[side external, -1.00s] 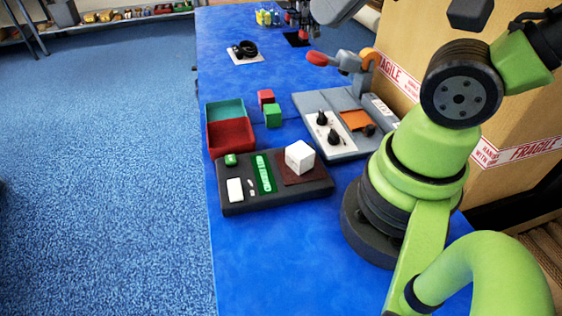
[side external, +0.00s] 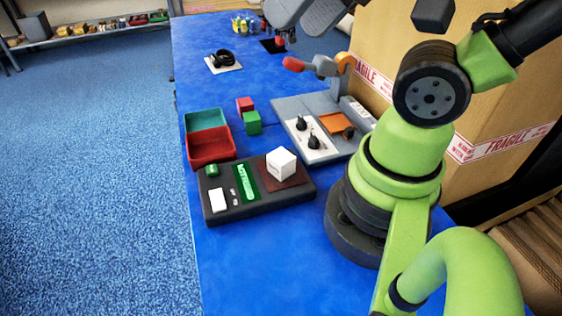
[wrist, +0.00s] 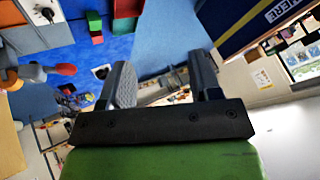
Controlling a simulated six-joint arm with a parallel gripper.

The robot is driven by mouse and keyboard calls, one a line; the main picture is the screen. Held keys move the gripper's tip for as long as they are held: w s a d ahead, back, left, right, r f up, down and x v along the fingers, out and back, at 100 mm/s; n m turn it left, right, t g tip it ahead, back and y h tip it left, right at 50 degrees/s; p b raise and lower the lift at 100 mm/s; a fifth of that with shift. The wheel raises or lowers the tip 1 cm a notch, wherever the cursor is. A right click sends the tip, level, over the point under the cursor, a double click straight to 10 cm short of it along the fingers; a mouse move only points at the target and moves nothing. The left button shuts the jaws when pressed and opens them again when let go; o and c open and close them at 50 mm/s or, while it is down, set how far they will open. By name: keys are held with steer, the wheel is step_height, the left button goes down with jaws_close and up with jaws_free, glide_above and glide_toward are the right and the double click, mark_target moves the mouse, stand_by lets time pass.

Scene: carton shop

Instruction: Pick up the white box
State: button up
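The white box (side external: 281,163), a small cube, sits on a dark red square pad (side external: 297,180) at the right end of a black tray-like base (side external: 259,206) in the side external view. Nothing touches it. My gripper (wrist: 158,77) shows in the wrist view with its two grey fingers well apart and nothing between them. In the side external view, grey parts of my gripper (side external: 302,18) are at the top edge, well above and beyond the box. I cannot make out the white box in the wrist view.
Left of the box on the base are a green strip (side external: 245,182) and a white block (side external: 218,200). Red (side external: 211,147) and teal (side external: 206,119) bins, red and green cubes (side external: 252,122) and a grey knob panel (side external: 312,136) stand behind. A large carton (side external: 490,90) is at right.

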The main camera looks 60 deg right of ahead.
steer(key=shift+o, duration=0.8)
steer(key=g+h, duration=0.2)
steer(key=g, duration=0.5)
glide_above(281, 156)
steer(key=shift+m, duration=0.3)
step_height(281, 156, down, 17)
steer(key=shift+r, duration=0.2)
steer(key=shift+s+f, duration=0.1)
steer(key=shift+f, duration=5.4)
